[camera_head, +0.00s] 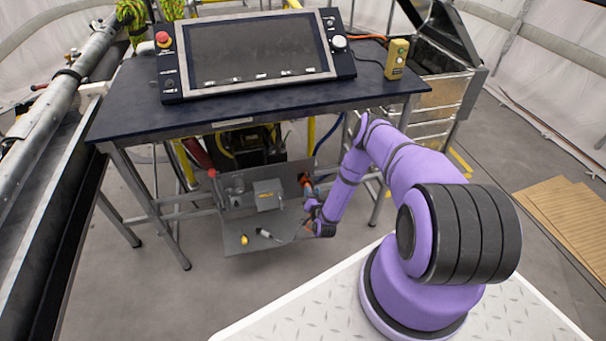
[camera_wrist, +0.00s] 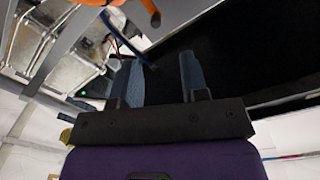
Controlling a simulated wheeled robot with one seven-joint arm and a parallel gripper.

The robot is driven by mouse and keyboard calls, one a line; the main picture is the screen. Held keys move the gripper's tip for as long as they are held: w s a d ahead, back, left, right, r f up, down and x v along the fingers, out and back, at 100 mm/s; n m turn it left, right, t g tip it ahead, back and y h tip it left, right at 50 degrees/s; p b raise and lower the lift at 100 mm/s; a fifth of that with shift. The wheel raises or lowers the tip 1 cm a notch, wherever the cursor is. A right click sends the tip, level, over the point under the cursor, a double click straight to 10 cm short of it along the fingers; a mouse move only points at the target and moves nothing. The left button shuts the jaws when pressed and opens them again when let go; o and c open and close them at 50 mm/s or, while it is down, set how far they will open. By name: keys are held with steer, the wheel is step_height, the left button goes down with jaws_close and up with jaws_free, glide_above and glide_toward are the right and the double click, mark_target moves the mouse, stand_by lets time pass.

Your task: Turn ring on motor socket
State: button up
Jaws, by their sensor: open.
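An orange part (camera_head: 306,181), which may be the ring or the motor socket, shows under the table beside the end of my arm in the head view. In the wrist view an orange curved part (camera_wrist: 149,12) is cut off by the top edge, beyond my fingertips. My gripper (camera_wrist: 161,65) is open, with its two blue-grey fingers apart and nothing seen between them. In the head view my gripper (camera_head: 312,218) is small and partly hidden by my wrist, just below the orange part. I cannot make out the ring's shape or how it is turned.
A dark table (camera_head: 270,100) with a large control panel (camera_head: 258,50) stands above the work area. A lower grey shelf (camera_head: 240,240) holds a grey box (camera_head: 268,194) and small loose tools. A blue cable (camera_wrist: 122,35) runs near my fingers. Table legs stand at both sides.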

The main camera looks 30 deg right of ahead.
mark_target(307, 175)
steer(key=x, duration=1)
steer(key=shift+f, duration=0.4)
